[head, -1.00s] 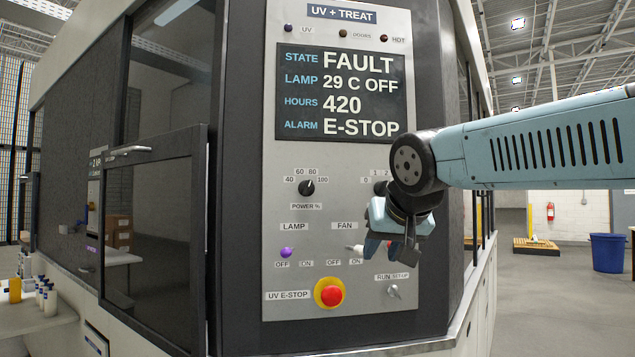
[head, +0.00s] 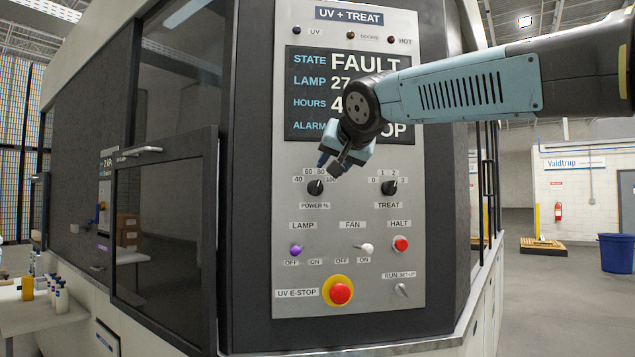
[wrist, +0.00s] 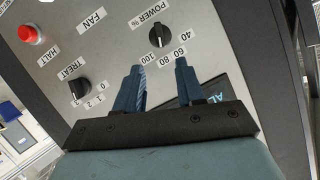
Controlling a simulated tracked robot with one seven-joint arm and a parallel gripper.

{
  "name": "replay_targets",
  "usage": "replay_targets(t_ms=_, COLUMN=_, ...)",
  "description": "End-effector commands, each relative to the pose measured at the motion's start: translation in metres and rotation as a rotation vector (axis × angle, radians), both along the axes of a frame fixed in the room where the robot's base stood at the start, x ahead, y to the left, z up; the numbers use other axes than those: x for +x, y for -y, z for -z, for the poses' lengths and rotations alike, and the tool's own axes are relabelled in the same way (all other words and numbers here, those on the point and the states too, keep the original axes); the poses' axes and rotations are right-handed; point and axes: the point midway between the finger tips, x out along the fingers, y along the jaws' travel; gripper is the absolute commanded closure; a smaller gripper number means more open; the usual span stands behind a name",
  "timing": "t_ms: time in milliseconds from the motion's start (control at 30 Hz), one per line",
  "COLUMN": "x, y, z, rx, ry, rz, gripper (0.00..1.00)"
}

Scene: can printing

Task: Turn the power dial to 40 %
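The power dial (head: 315,187) is a black knob on the grey UV + TREAT panel, with 40, 60, 80 and 100 labels around its top. Its pointer seems to lean up and right in the head view, but the exact setting is too small to read. My gripper (head: 328,165) is just above the dial in that view, partly over the labels. In the wrist view the dial (wrist: 158,36) lies beyond the gap between my fingertips (wrist: 158,66). The fingers are apart with nothing between them, and do not appear to touch the dial.
The treat dial (head: 389,187) is to the right. Below are the purple lamp switch (head: 296,251), white fan switch (head: 366,248), red halt button (head: 400,244) and red UV E-stop (head: 340,293). The display (head: 310,82) shows FAULT, partly behind my arm.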

Motion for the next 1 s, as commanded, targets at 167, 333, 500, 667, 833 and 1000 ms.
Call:
replay_targets(t_ms=167, x=0.029, y=-0.009, z=0.012, rx=-0.002, ry=-0.002, rz=-0.002, gripper=0.62)
replay_targets(t_ms=333, x=0.055, y=-0.017, z=0.023, rx=-0.002, ry=-0.003, rz=-0.002, gripper=0.62)
replay_targets(t_ms=500, x=0.074, y=-0.022, z=0.030, rx=-0.003, ry=-0.002, rz=-0.003, gripper=0.62)
replay_targets(t_ms=667, x=0.083, y=-0.024, z=0.034, rx=-0.001, ry=0.000, rz=-0.003, gripper=0.62)
replay_targets(t_ms=833, x=0.086, y=-0.025, z=0.035, rx=-0.001, ry=0.000, rz=-0.002, gripper=0.62)
replay_targets(t_ms=1000, x=0.086, y=-0.024, z=0.035, rx=-0.001, ry=0.000, rz=-0.002, gripper=0.62)
